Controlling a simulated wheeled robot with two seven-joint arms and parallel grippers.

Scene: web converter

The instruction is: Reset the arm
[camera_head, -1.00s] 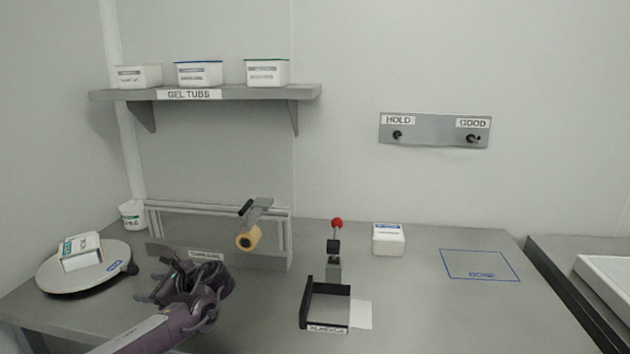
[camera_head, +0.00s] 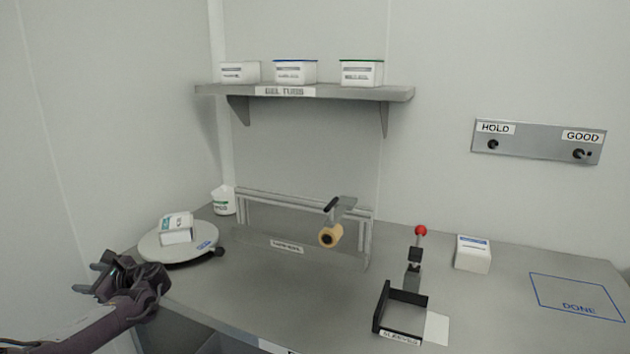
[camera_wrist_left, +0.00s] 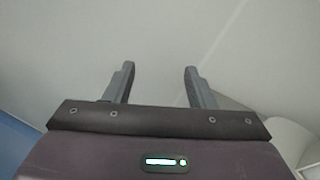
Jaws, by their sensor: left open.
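My left gripper (camera_head: 92,280) is at the lower left of the head view, off the table's left edge and left of the round white turntable (camera_head: 178,248). In the left wrist view its two fingers (camera_wrist_left: 158,84) stand apart with nothing between them, facing plain pale wall. The forearm comes in from the bottom left corner. My right gripper is in neither view.
The grey table (camera_head: 290,285) holds a white box (camera_head: 176,229) on the turntable, a frame with a tan roll (camera_head: 331,236), a black fixture with a red-knobbed lever (camera_head: 420,231), a white tub (camera_head: 472,253) and a blue DONE outline (camera_head: 577,297). A shelf (camera_head: 305,93) holds three tubs.

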